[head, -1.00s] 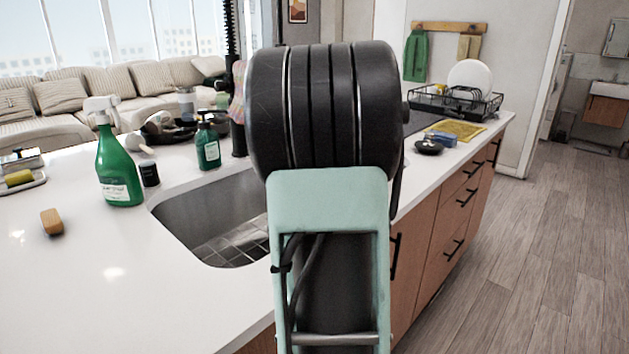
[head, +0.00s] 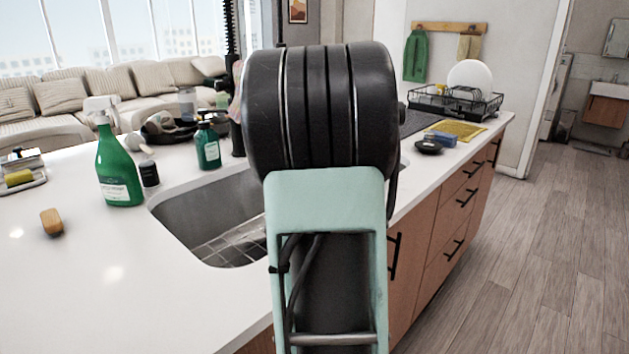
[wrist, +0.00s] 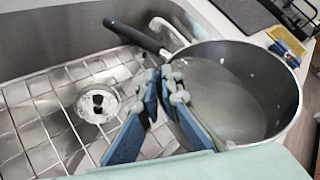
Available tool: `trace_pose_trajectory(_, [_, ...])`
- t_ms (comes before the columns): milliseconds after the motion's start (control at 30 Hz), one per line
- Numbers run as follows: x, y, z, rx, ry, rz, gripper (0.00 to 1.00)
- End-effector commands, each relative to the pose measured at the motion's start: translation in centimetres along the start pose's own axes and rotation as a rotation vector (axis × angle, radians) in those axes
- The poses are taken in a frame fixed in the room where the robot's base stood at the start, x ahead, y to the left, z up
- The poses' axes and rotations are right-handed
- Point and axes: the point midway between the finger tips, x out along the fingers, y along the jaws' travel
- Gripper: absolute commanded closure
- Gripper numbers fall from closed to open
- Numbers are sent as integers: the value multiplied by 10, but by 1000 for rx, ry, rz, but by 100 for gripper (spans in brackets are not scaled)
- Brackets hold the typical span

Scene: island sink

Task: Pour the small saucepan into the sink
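The small saucepan (wrist: 255,90) is at the right of the wrist view, grey inside, with a black handle (wrist: 136,36) reaching up and left over the sink. A dull grey-green surface fills its bottom; I cannot tell if it is liquid. My gripper (wrist: 167,74) has its blue fingertips close together at the pan's near left rim, one finger inside the pan and one outside. The steel sink (wrist: 60,50) with a wire grid and round drain (wrist: 97,103) lies to the left. It also shows in the head view (head: 205,215), where my arm hides the pan and gripper.
A green spray bottle (head: 118,165), a black jar (head: 149,173) and a soap bottle (head: 207,147) stand around the sink. A brown sponge (head: 51,222) lies on the white counter at left. A dish rack (head: 455,104) and yellow cloth (head: 455,131) are at the far end.

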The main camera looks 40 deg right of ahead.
Motion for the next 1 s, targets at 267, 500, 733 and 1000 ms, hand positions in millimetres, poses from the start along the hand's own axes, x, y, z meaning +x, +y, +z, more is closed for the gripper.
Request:
trace_pose_trajectory(267, [0, 0, 2, -9, 0, -5, 100])
trace_pose_trajectory(500, [0, 1, 2, -16, 3, -8, 100])
trace_pose_trajectory(733, [0, 2, 2, -23, 6, -11, 100])
trace_pose_trajectory(1000, [1, 3, 2, -32, 9, -13, 100])
